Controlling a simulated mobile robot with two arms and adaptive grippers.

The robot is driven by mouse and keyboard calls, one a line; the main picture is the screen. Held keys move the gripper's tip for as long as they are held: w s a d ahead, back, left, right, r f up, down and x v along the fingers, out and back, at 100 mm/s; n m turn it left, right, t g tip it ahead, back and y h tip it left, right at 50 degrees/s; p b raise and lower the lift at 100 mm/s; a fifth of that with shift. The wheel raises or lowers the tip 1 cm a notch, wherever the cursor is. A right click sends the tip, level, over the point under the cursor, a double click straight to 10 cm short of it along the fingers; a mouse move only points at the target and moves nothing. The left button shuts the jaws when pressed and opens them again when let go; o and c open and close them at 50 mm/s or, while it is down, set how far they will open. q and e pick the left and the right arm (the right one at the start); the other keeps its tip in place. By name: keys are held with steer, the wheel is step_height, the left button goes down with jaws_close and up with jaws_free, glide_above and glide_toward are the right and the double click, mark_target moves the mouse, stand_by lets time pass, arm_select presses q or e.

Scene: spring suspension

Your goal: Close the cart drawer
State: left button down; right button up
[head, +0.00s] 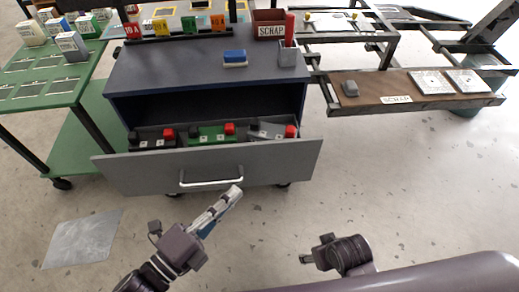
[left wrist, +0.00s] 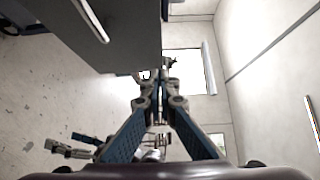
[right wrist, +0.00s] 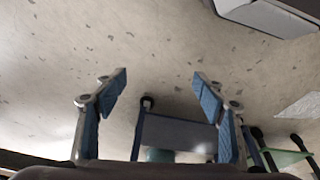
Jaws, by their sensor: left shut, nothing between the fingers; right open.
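The cart (head: 200,75) has a dark top and an open drawer. The drawer's grey front panel (head: 130,172) stands out from the cart body. Its silver handle (head: 211,182) is on the front. The panel fills the upper left of the left wrist view (left wrist: 120,45), with the handle (left wrist: 92,18) there too. My left gripper (head: 237,191) is shut and empty, its tips just below the handle's right end in the head view; whether they touch the panel I cannot tell. My right gripper (right wrist: 160,80) is open and empty, low and away from the drawer.
Blocks with red and black knobs, one of them green (head: 208,135), lie in the drawer. A green table (head: 75,85) stands left, a brown scrap shelf (head: 380,88) right.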

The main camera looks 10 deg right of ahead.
mark_target(260, 146)
arm_select(q)
steer(key=shift+w+a+x, duration=0.35)
steer(key=shift+x, duration=1.6)
steer(key=shift+w+a+x, duration=0.35)
steer(key=shift+x, duration=1.6)
steer(key=shift+w+a+x, duration=0.3)
steer(key=shift+w+x, duration=0.05)
steer(key=shift+x, duration=1.6)
arm_select(e)
steer(key=shift+s+a+r, duration=0.1)
steer(key=shift+a+r, duration=0.05)
steer(key=shift+r, duration=0.4)
steer(key=shift+s+a+r, duration=0.1)
steer(key=shift+a+r, duration=0.05)
steer(key=shift+r, duration=0.35)
arm_select(q)
steer(key=shift+w+a, duration=0.1)
steer(key=shift+w, duration=0.45)
steer(key=w+b, duration=0.2)
steer(key=w, duration=1.9)
steer(key=shift+r, duration=0.2)
arm_select(e)
steer(key=v, duration=0.6)
steer(key=shift+w+r, duration=0.3)
steer(key=shift+r, duration=0.05)
